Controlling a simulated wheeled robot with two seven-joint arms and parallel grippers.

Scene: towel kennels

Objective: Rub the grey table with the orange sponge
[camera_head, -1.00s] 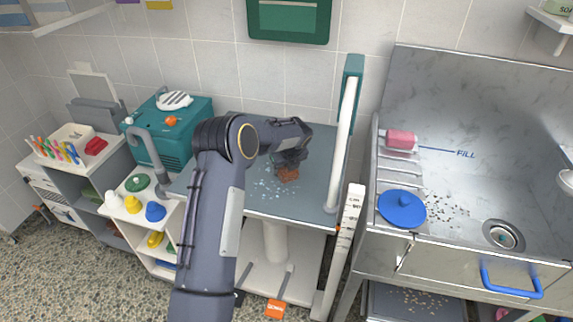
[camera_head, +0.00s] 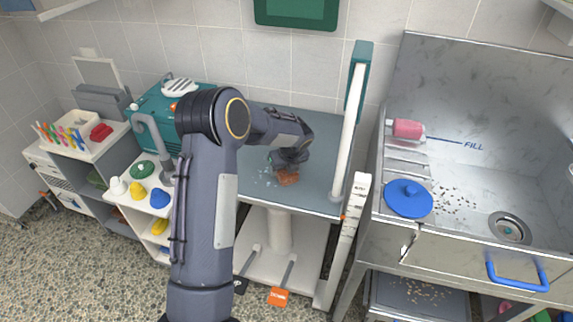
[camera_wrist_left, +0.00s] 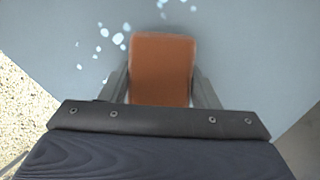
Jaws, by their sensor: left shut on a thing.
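The grey table (camera_head: 322,176) stands in the middle of the head view, on a white pedestal. My left gripper (camera_head: 284,170) is low over its front part, shut on the orange sponge (camera_head: 289,178). In the left wrist view the sponge (camera_wrist_left: 162,70) sits between the two fingers. Whether the sponge presses on the top cannot be told for sure. Pale wet-looking spots (camera_head: 264,177) lie on the table left of the sponge; they also show beside and beyond it in the left wrist view (camera_wrist_left: 118,38). My right gripper is not in view.
A white upright post (camera_head: 346,140) borders the table's right side. A teal machine (camera_head: 160,112) and a shelf with coloured knobs stand left. The table's back is clear.

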